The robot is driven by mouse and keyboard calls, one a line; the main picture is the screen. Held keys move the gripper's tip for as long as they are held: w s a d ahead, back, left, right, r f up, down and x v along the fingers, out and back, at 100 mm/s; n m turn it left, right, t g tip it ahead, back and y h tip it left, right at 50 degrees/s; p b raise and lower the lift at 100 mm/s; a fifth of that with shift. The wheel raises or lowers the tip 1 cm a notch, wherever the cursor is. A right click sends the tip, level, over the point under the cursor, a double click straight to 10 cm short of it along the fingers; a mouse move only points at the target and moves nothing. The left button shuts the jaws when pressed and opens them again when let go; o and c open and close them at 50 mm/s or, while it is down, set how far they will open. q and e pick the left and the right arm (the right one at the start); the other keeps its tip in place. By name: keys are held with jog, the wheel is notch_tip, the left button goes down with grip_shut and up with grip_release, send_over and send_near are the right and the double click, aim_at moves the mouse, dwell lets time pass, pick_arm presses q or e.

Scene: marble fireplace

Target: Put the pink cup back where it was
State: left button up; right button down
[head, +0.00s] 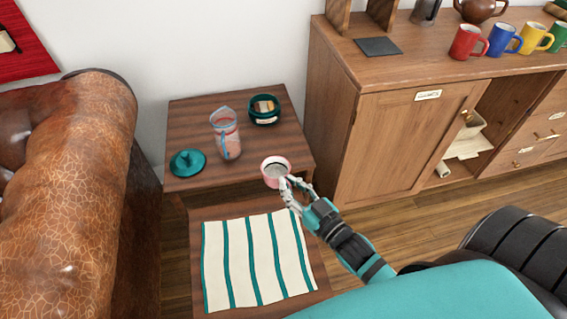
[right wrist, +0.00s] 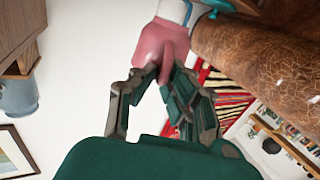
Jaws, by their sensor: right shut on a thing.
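The pink cup (head: 276,170) shows near the front right corner of the small wooden side table, opening up. Whether it touches the table or hangs above it, I cannot tell. My right gripper (head: 288,184) comes in from the lower right and is shut on the near side of the cup. In the right wrist view the pink cup (right wrist: 160,42) is at the fingertips (right wrist: 167,68), which partly cover it. A dark square mat (head: 378,46) lies bare on the wooden sideboard (head: 365,130). My left gripper is not in view.
On the side table (head: 185,120) stand a glass pitcher (head: 226,135), a teal lid (head: 187,163) and a teal bowl (head: 264,110). A striped cloth (head: 255,260) lies on a lower surface in front. Red (head: 467,42), blue, yellow and green mugs line the sideboard.

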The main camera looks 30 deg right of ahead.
jog(key=w+d+f+b, duration=0.1)
jog(key=w+d, duration=0.2)
jog(key=w, duration=0.2)
jog(key=w+d+f+b, duration=0.1)
jog(key=w+d+f, duration=0.1)
jog(key=w, duration=0.3)
jog(key=w+d+f+b, duration=0.1)
jog(key=w+d, duration=0.2)
jog(key=w, duration=0.1)
jog(key=shift+w+d+f+b, duration=0.35)
jog(key=shift+w+d, duration=0.2)
jog(key=shift+w, duration=0.05)
notch_tip(320, 180, down, 3)
jog(key=shift+f+b, duration=0.2)
jog(key=shift+b, duration=0.5)
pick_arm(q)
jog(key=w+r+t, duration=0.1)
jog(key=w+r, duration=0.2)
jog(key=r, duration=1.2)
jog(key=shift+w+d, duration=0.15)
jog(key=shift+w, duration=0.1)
pick_arm(e)
jog(key=shift+f, duration=0.15)
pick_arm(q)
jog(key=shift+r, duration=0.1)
pick_arm(e)
jog(key=c, duration=1.4)
grip_release()
